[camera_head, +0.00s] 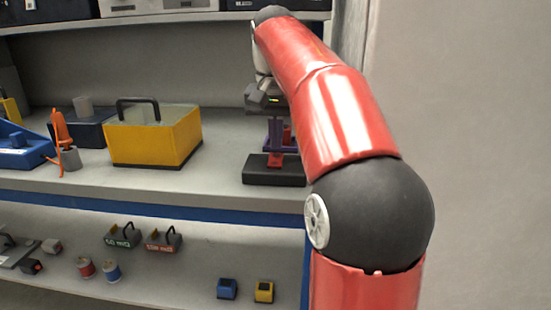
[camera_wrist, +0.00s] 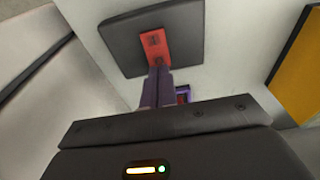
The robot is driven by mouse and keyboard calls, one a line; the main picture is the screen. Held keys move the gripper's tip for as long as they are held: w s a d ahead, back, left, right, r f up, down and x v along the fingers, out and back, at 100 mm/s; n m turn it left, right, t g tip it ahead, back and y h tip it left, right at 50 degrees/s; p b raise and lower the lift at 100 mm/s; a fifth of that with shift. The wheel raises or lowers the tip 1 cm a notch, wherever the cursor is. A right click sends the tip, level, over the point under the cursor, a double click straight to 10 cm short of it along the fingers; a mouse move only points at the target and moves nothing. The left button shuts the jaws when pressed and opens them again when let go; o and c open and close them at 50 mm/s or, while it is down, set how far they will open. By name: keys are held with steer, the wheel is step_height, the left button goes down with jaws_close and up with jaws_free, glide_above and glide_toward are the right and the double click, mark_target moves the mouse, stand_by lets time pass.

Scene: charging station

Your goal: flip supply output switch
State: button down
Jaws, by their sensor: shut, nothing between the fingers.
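A red upright part (camera_head: 278,160) stands on a black block (camera_head: 272,178) on the shelf, below my arm. In the wrist view the red part (camera_wrist: 153,42) shows small dark marks and lies on the black block (camera_wrist: 120,45). I cannot tell for sure that it is the supply output switch. My gripper (camera_head: 277,150) points down over it, and in the wrist view its fingertips (camera_wrist: 158,68) are together at the red part's near end. They look very close to it, but contact is not clear. The fingers hold nothing and partly cover the red part.
A yellow box with a black handle (camera_head: 155,137) stands left of my gripper. A blue device (camera_head: 20,150) and an orange tool in a grey holder (camera_head: 68,158) are farther left. A lower shelf (camera_head: 200,255) holds several small parts. Instruments (camera_head: 160,6) stand on the shelf above; a wall is right.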

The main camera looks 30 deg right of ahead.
mark_target(276, 155)
steer(key=shift+f+b, duration=0.6)
steer(key=shift+f, duration=0.25)
stand_by(0.3)
step_height(276, 155, up, 5)
steer(key=p, duration=0.5)
steer(key=shift+f, duration=0.1)
steer(key=shift+r+p, duration=0.3)
steer(key=shift+r, duration=0.8)
